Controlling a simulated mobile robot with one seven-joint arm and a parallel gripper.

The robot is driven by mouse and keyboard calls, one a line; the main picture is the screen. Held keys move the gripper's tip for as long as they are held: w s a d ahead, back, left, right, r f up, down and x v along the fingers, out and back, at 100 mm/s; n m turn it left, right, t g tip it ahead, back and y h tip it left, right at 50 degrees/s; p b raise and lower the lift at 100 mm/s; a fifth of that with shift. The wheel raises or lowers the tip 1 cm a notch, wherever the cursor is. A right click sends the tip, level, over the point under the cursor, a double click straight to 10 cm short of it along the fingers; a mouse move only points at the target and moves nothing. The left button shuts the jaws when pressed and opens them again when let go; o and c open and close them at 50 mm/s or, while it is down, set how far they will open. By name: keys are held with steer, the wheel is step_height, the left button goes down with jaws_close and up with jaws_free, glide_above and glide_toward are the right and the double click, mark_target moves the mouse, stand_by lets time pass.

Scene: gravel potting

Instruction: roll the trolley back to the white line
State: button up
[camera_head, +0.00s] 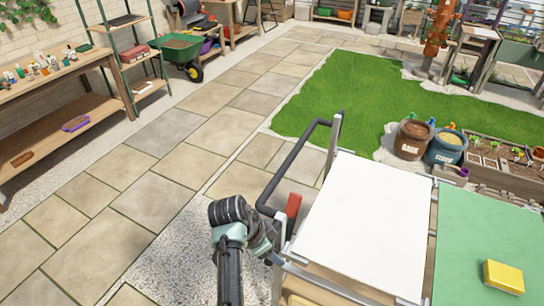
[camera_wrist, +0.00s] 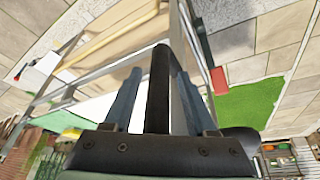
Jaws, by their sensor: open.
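The trolley has a white top (camera_head: 365,218) and a green top section (camera_head: 480,245), and stands at the lower right of the head view. Its black tubular handle (camera_head: 295,157) sticks out on the left side, near a red part (camera_head: 293,204). My gripper (camera_wrist: 160,72) is open in the wrist view, with a black bar (camera_wrist: 157,105) running between its two fingers. The bar looks like the handle; I cannot tell whether the fingers touch it. In the head view my wrist hides most of the gripper. I cannot clearly pick out the white line.
A yellow sponge-like block (camera_head: 503,277) lies on the green section. Sacks (camera_head: 412,139) and a planter bed (camera_head: 490,172) stand beyond the trolley. A wooden workbench (camera_head: 60,95), shelf rack (camera_head: 130,45) and green wheelbarrow (camera_head: 180,50) line the left. The paving (camera_head: 150,165) between is clear.

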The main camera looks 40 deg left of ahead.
steer(key=shift+r, duration=0.1)
steer(key=b+v, duration=0.1)
steer(key=v, duration=1.1)
steer(key=shift+s+r, duration=0.2)
steer(key=shift+r, duration=0.15)
